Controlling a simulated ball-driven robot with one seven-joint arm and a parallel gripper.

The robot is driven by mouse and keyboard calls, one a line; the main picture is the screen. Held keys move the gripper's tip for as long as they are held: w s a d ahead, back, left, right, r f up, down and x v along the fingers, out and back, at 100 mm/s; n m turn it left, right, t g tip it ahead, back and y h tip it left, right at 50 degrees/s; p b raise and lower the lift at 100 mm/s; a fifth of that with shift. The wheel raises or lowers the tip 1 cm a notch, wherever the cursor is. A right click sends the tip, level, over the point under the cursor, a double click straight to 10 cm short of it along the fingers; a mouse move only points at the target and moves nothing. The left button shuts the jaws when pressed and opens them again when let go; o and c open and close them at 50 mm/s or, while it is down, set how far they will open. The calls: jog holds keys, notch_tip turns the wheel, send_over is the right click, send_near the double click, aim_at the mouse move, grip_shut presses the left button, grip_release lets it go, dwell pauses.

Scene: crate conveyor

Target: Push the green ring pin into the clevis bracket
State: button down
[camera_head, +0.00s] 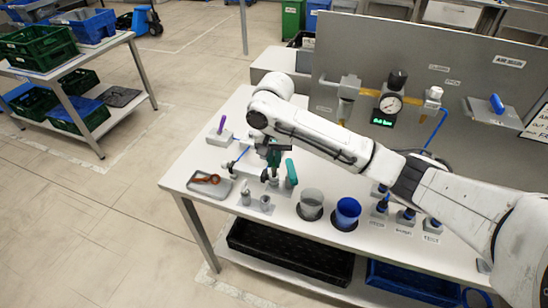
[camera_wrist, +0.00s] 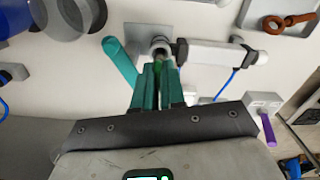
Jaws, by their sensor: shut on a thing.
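My gripper (camera_head: 274,158) is over the workbench, pointing down. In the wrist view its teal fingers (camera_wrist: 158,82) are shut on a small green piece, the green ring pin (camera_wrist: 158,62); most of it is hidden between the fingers. The clevis bracket (camera_wrist: 160,44), a grey metal fitting on a plate, lies right at the fingertips. I cannot tell how deep the pin sits in it. In the head view the bracket is largely hidden by my gripper. A teal-green handle (camera_head: 290,173) stands just right of my gripper; it also shows in the wrist view (camera_wrist: 118,60).
A grey tray (camera_head: 222,191) with an orange ring piece (camera_head: 206,179) lies to the left. A purple-handled fitting (camera_head: 222,125) stands behind it. A clear cup (camera_head: 311,202) and a blue cup (camera_head: 347,212) stand to the right. A grey panel with a gauge (camera_head: 391,103) rises behind.

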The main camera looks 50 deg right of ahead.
jog(key=shift+f+p, duration=0.4)
jog(key=shift+f, duration=0.75)
dwell(0.9)
jog(key=c, duration=0.6)
grip_release()
jog(key=shift+r, duration=0.15)
jog(key=shift+r+p, duration=1.5)
jog(key=shift+p, duration=0.2)
jog(key=shift+r+p, duration=0.55)
jog(key=shift+r, duration=0.8)
jog(key=shift+a, duration=0.1)
